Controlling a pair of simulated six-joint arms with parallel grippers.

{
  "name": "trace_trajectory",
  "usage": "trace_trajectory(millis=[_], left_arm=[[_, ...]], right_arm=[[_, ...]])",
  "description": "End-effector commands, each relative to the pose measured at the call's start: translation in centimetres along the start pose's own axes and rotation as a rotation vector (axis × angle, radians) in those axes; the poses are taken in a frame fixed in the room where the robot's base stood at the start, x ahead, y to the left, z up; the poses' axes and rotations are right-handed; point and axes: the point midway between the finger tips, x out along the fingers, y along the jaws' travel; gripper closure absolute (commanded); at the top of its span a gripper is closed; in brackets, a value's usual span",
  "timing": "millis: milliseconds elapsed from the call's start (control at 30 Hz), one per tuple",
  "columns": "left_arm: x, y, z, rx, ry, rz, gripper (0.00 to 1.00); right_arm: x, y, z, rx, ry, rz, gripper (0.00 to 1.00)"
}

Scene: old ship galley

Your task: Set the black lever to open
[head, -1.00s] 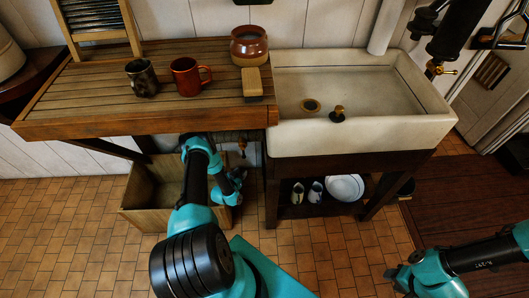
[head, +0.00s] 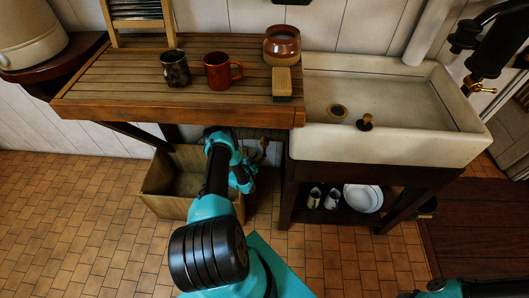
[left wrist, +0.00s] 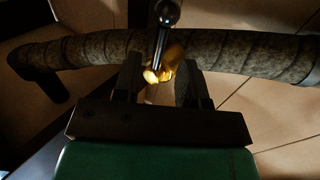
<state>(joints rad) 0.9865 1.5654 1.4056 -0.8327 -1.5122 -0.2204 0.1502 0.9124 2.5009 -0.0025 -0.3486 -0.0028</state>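The black lever (left wrist: 163,35) is a thin rod with a round ball knob at the top of the left wrist view. It rises from a brass valve (left wrist: 158,73) in front of a wrapped grey pipe (left wrist: 235,50). My left gripper (left wrist: 158,82) is open, with one dark finger on each side of the valve and the lever's base. I cannot tell whether either finger touches. In the head view my left wrist is under the wooden counter, and the lever cannot be made out there. My right arm (head: 446,289) shows only at the bottom right edge; its fingers cannot be made out.
The slatted counter (head: 110,80) carries a dark mug (head: 175,68), a red mug (head: 218,70), a brown pot (head: 282,45) and a wooden block (head: 282,82). A white sink (head: 440,140) stands to the right. A wooden crate (head: 160,200) is beside my left arm. Open tiled floor lies in front.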

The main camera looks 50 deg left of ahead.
Motion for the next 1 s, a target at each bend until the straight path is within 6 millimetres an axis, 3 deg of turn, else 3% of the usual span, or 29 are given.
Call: trace_trajectory(millis=[333, 733, 1000], left_arm=[[4.7, 0.1, 0.0, 0.001, 0.001, 0.001, 0.61], [5.4, 0.0, 0.0, -0.001, -0.001, -0.001, 0.61], [5.3, 0.0, 0.0, -0.001, 0.0, -0.001, 0.87]], right_arm=[[0.0, 0.0, 0.0, 0.0, 0.0, 0.0, 0.57], [0.0, 0.0, 0.0, 0.0, 0.0, 0.0, 0.57], [0.0, 0.0, 0.0, 0.0, 0.0, 0.0, 0.57]])
